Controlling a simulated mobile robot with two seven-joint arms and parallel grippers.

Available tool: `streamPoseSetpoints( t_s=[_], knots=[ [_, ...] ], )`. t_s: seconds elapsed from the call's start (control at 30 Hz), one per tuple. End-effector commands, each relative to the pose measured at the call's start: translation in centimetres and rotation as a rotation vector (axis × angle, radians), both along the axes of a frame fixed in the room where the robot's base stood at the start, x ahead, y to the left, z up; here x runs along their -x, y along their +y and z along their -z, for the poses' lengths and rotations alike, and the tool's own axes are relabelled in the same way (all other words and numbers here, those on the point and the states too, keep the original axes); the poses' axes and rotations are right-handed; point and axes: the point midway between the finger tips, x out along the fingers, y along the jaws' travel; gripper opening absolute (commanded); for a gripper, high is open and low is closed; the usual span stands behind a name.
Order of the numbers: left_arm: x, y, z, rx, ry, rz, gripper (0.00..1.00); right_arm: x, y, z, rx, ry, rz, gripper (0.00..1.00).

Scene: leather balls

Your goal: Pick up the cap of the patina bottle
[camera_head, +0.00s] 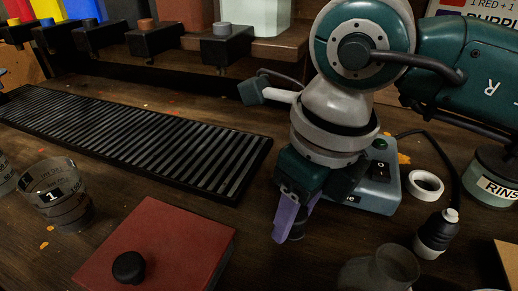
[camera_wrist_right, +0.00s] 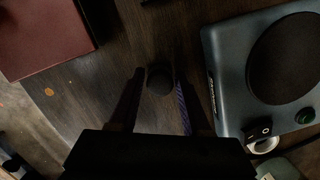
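My right gripper (camera_head: 290,235) points down over the table in the head view, with a purple finger showing. In the right wrist view its two fingers (camera_wrist_right: 160,76) are spread apart. A small dark round thing (camera_wrist_right: 159,79) lies between the fingertips, with a gap on each side. It looks like a black cap seen from above; no label can be read. My left gripper is not in view.
A blue-grey device (camera_head: 378,190) with a switch stands close right of the gripper. A red box (camera_head: 180,235) with a black knob lies left. A slatted black tray (camera_head: 130,140), measuring cups (camera_head: 58,195), a tape roll (camera_head: 425,185) and a clear jar (camera_head: 385,268) stand around.

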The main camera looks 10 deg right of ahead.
Motion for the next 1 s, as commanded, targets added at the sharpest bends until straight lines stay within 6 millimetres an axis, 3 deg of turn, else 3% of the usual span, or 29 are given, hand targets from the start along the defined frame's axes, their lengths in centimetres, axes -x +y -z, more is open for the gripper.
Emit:
streamPoseSetpoints(
  t_s=[0.07, 0.4, 1.0],
  knots=[
    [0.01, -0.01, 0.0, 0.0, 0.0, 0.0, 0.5, -0.02, -0.01, -0.02, 0.0, 0.0, 0.0, 0.38],
    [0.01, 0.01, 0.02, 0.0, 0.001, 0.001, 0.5, -0.02, -0.01, -0.03, 0.0, 0.0, 0.0, 0.0],
    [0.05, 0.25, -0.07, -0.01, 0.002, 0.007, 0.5, -0.08, -0.02, -0.7, 0.0, -0.002, 0.001, 0.0]
  ],
)
